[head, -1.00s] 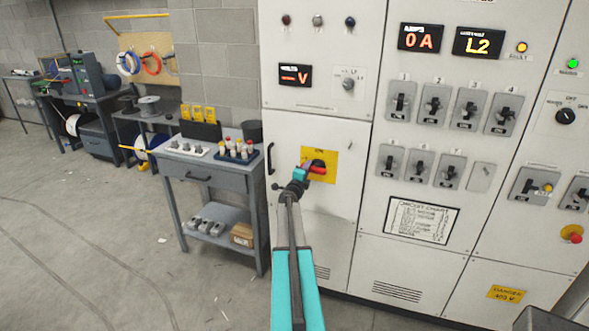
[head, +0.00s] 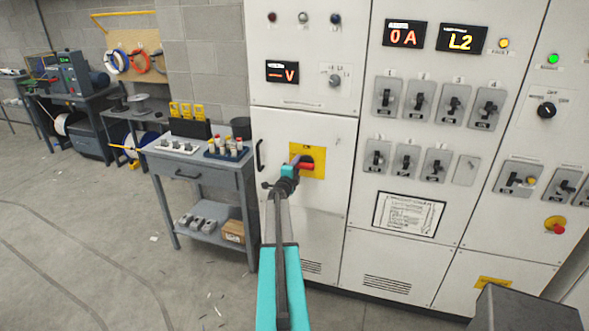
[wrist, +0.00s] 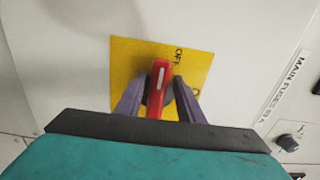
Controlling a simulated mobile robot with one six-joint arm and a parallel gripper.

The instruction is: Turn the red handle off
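The red handle (head: 307,166) sits on a yellow plate (head: 321,152) on the white cabinet door and lies roughly level in the head view. In the wrist view the red handle (wrist: 159,82) points up on the yellow plate (wrist: 124,62), with "OFF" lettering at the plate's upper right. My gripper (head: 298,164) is at the handle. In the wrist view my gripper's (wrist: 160,88) two purple fingers stand on either side of the handle, with narrow gaps visible, so it looks open around it. The handle's lower end is partly hidden by my gripper.
Breaker switches (head: 421,102) and displays fill the cabinet panels to the right. A black door pull (head: 260,156) is left of the plate. A grey work table (head: 205,172) with small parts stands at the left. The floor at left (head: 90,220) is mostly clear.

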